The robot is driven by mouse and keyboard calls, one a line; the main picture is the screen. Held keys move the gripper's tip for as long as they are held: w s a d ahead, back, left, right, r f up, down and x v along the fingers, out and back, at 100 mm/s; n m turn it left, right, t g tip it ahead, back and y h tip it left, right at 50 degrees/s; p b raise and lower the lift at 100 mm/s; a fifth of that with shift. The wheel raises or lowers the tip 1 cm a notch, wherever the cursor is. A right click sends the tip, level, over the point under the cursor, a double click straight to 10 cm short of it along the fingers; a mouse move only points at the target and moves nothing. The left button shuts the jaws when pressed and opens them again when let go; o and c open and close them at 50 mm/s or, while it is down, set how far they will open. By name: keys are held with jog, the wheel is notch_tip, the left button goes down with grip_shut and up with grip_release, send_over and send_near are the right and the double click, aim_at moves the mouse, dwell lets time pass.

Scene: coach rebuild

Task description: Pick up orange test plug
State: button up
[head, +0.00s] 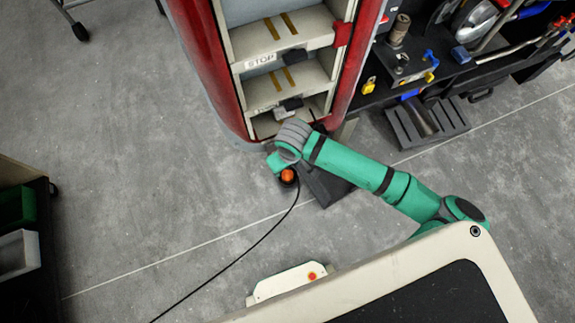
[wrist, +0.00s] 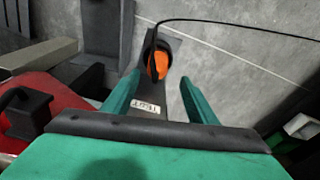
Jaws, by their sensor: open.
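The orange test plug (head: 288,175) is a small round orange piece with a dark body and a black cable, low beside the red coach part. In the wrist view the orange test plug (wrist: 158,65) sits at the end of a dark stand bearing a white label. My gripper (wrist: 152,88) is open, its two green fingers to either side of the line to the plug. The plug shows beyond the fingertips, closer to the left one, with nothing held. In the head view my wrist lies right by the plug and hides the fingers.
A red coach part with cream steps (head: 287,80) stands just behind my gripper. A dark tool bench (head: 480,60) and a grey ribbed tray (head: 428,120) are at the right. The black cable (head: 232,262) runs across open grey floor at the left.

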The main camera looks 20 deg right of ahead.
aim_at(288, 170)
jog(key=shift+w+d+f, duration=0.15)
jog(key=shift+f, duration=1.65)
jog(key=shift+w+d+f, duration=0.1)
jog(key=shift+w+f, duration=0.05)
jog(key=shift+f, duration=1.65)
jog(key=c, duration=1.3)
